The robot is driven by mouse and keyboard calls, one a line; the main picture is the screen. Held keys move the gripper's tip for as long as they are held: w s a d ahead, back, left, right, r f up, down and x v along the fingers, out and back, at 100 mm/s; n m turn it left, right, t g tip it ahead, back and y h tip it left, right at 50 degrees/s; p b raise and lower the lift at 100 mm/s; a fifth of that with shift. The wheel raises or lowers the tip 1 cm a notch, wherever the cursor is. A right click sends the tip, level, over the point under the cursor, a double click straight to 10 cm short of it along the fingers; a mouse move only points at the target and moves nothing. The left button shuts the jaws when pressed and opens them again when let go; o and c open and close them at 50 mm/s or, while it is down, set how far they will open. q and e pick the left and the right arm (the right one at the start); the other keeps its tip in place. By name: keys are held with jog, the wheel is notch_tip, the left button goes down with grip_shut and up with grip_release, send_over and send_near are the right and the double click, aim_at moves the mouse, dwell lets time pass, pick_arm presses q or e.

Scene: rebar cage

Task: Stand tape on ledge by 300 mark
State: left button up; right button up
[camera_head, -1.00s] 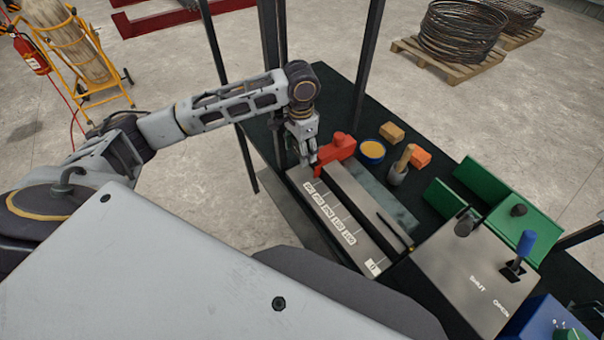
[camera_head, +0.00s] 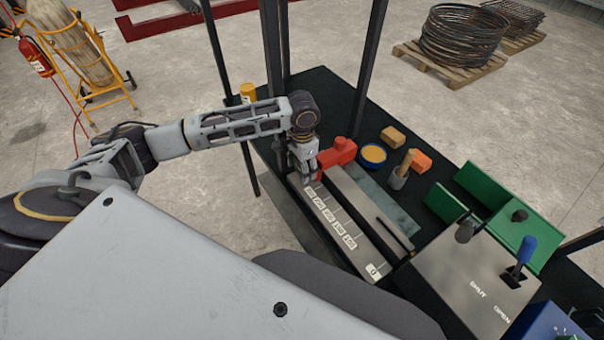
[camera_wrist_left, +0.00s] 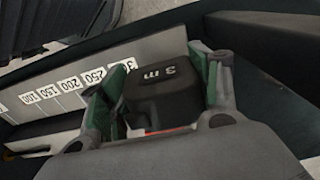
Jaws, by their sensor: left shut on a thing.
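The tape (camera_wrist_left: 165,98) is a black case marked "3 m", held between the green-padded fingers of my left gripper (camera_wrist_left: 155,92) in the left wrist view. The ledge (camera_wrist_left: 130,48) is a pale grey strip with number labels. The 300 label (camera_wrist_left: 127,68) is partly hidden behind a finger, right beside the tape. I cannot tell whether the tape touches the ledge. My right gripper is not in view.
A red block (camera_head: 338,154) stands right of the gripper. Dark uprights (camera_head: 368,65) rise behind. A lever box (camera_head: 465,275) stands at front right.

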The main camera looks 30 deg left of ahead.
pick_arm(q)
jog(key=shift+f, duration=1.8)
jog(key=shift+f, duration=0.1)
jog(key=o, duration=1.3)
jog(key=shift+r+b, duration=0.35)
jog(key=shift+r, duration=5.75)
